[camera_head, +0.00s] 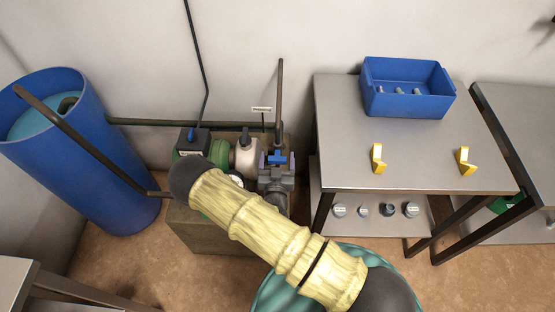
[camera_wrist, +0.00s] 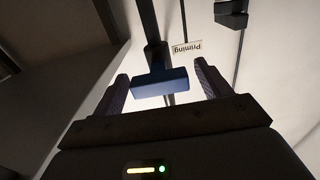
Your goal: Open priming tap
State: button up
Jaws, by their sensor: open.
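The priming tap has a blue T-shaped handle (camera_head: 277,157), which also shows in the wrist view (camera_wrist: 160,83). A small label (camera_wrist: 187,48) reading "Priming", upside down in the wrist view, is on the wall just beyond it; the label also shows in the head view (camera_head: 262,109). My gripper (camera_head: 277,163) is at the tap, its two purple-grey fingers on either side of the handle. In the wrist view my gripper (camera_wrist: 161,78) is open with the blue handle between the fingers, a narrow gap showing on the right. The tap's body below the handle is mostly hidden.
A pump (camera_head: 220,153) and a white-grey canister (camera_head: 246,155) stand close left of my gripper. A dark vertical pipe (camera_head: 280,95) rises behind the tap. A blue barrel (camera_head: 95,190) is at left. A metal table (camera_head: 340,120) with a blue bin (camera_head: 408,103) stands at right.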

jog(key=c, duration=1)
jog(key=shift+n, duration=0.5)
jog(key=n+b, duration=0.1)
jog(key=n, duration=0.3)
jog(key=shift+a+f, duration=0.1)
jog(key=n+b, duration=0.1)
jog(key=n, duration=0.3)
jog(key=shift+n, duration=0.4)
jog(key=n+b, duration=0.1)
jog(key=n, duration=0.3)
jog(key=shift+n, duration=0.3)
jog(key=shift+f+n+b, duration=0.1)
jog(key=shift+n+b, duration=0.3)
jog(key=shift+n, duration=1.8)
jog(key=shift+o, duration=0.2)
